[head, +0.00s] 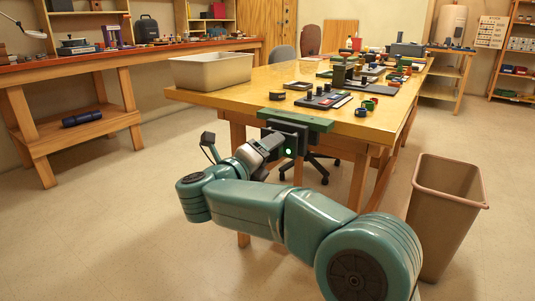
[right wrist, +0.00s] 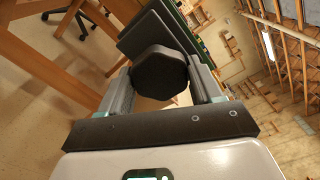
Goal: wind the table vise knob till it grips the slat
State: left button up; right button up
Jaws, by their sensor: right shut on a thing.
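The table vise (head: 288,137) is dark and sits at the near edge of the yellow-topped table. A long green slat (head: 296,120) lies level at its top; a green strip also shows behind the dark jaw plates (right wrist: 150,35) in the right wrist view. I cannot tell how tightly the jaws press on it. The vise knob (right wrist: 160,73) is black and many-sided. My right gripper (right wrist: 164,80) is shut on it, one finger on each side. In the head view my right gripper (head: 271,142) reaches the vise front and hides the knob. My left gripper is out of view.
A grey bin (head: 210,71) stands on the table's left end. Dark trays (head: 325,100) and several small parts lie further back. A brown waste bin (head: 445,215) stands on the floor at right. A chair base is under the table. The floor at left is clear.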

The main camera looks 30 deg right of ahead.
jog(key=shift+m, duration=1.1)
jog(key=o, duration=1)
jog(key=shift+a, duration=0.1)
